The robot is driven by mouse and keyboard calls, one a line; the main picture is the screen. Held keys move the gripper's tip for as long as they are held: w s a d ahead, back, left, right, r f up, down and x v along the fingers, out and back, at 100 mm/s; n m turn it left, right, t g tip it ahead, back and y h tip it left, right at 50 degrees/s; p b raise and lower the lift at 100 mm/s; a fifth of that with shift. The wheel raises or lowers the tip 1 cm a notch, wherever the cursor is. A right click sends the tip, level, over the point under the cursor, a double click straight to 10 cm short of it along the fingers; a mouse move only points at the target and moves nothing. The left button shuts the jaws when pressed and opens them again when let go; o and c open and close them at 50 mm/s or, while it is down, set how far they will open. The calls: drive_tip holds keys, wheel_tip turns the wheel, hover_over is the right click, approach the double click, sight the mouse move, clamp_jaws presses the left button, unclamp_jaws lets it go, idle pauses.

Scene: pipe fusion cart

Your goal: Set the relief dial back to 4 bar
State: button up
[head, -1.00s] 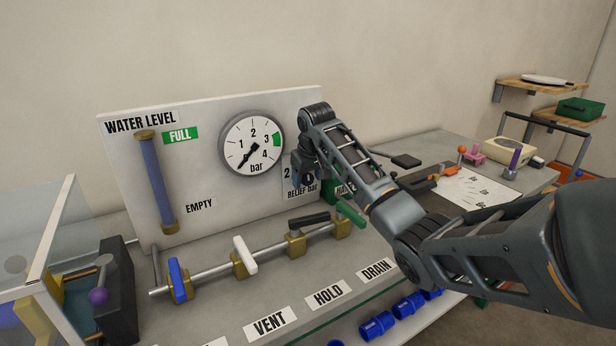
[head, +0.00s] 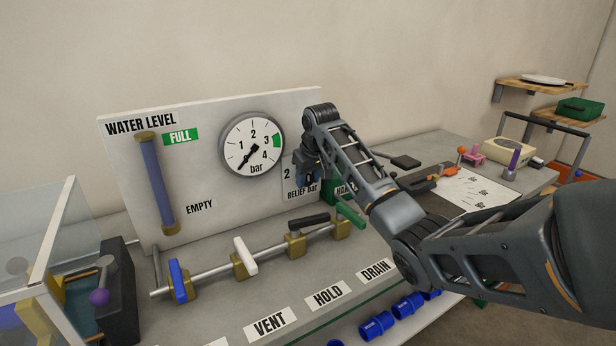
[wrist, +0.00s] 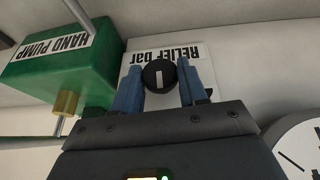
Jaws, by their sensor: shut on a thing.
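The relief dial (wrist: 159,76) is a round black knob with a white pointer line, on a white plate marked "RELIEF bar" (wrist: 180,52) that appears upside down in the wrist view. My gripper (wrist: 160,84) has its two blue fingers on either side of the knob, shut on it. In the head view my gripper (head: 307,168) is at the relief plate (head: 290,185) and hides the knob and most of its scale; a "2" shows at the left. The dial's setting cannot be read.
The pressure gauge (head: 252,144) is left of my gripper, its needle pointing to the lower left. The green hand pump (wrist: 62,68) stands close beside the dial. A pipe with valve handles (head: 245,257) runs below the panel (head: 220,205).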

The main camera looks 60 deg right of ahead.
drive_tip(key=t+y+p, duration=0.1)
drive_tip(key=t+y, duration=0.1)
drive_tip(key=y, duration=0.1)
drive_tip(key=shift+d+m, duration=0.2)
drive_tip(key=shift+m, duration=0.2)
drive_tip(key=shift+s+d+f+m+t+y, duration=0.1)
drive_tip(key=shift+m+t+y, duration=0.1)
drive_tip(key=shift+t+y, duration=0.5)
drive_tip(key=shift+s+d+m+t+y, duration=0.15)
drive_tip(key=shift+t+y, duration=0.25)
drive_tip(key=shift+y, duration=0.6)
drive_tip(key=o, duration=1)
drive_tip(key=shift+b+v, duration=0.85)
drive_tip(key=shift+v, duration=3)
drive_tip(key=shift+f, duration=0.1)
